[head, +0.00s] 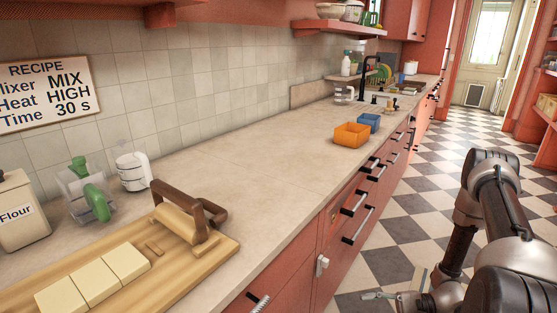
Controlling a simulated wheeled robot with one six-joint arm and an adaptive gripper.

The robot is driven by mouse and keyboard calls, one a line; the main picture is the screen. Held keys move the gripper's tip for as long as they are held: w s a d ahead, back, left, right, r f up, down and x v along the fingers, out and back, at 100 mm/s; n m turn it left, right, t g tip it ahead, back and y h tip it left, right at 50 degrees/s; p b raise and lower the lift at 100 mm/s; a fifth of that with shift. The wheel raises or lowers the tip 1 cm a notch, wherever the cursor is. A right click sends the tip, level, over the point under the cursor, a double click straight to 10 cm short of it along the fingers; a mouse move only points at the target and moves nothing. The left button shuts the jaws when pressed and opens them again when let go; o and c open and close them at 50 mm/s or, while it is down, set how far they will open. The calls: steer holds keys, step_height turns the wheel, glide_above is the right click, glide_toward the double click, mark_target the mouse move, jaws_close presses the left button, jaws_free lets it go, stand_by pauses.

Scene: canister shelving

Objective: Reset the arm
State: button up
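My arm (487,210) stands at the right of the head view, bent over the checkered floor beside the counter. Its upper joint is raised and the links run down to the bottom edge. What looks like my gripper (382,296) shows low near the bottom edge, to the left of the arm and in front of the red drawers. It is small and partly cut off, so I cannot tell whether its fingers are open or shut. I see nothing clearly held in it.
The long counter (260,150) holds a wooden board (215,250) with pale slabs, a flour canister (20,212), an orange bin (352,134) and a blue bin (369,122). Drawer handles (357,225) stick out along the front. Floor (420,205) is clear between counter and arm.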

steer(key=s+d+r+n+g+h, duration=0.2)
steer(key=d+r+h, duration=0.2)
steer(key=r, duration=0.5)
steer(key=s+d+r+n+g+h, duration=0.2)
steer(key=d+r+h, duration=0.2)
steer(key=r, duration=0.5)
steer(key=s+d+r+n+g+h, duration=0.2)
steer(key=d+r+h, duration=0.2)
steer(key=r, duration=0.5)
steer(key=s+r+n+t+h, duration=0.1)
steer(key=r+t, duration=0.2)
steer(key=r, duration=0.3)
steer(key=s+a+r+n+t+h, duration=0.1)
steer(key=r+n+t, duration=0.1)
steer(key=r, duration=0.4)
steer(key=s+a+r+n+t+h, duration=0.1)
steer(key=r+t+h, duration=0.1)
steer(key=r+t, duration=0.2)
step_height(320, 180, up, 3)
steer(key=shift+s+f+n, duration=0.1)
steer(key=shift+s+n, duration=0.15)
steer(key=shift+n, duration=0.15)
steer(key=shift+a, duration=0.1)
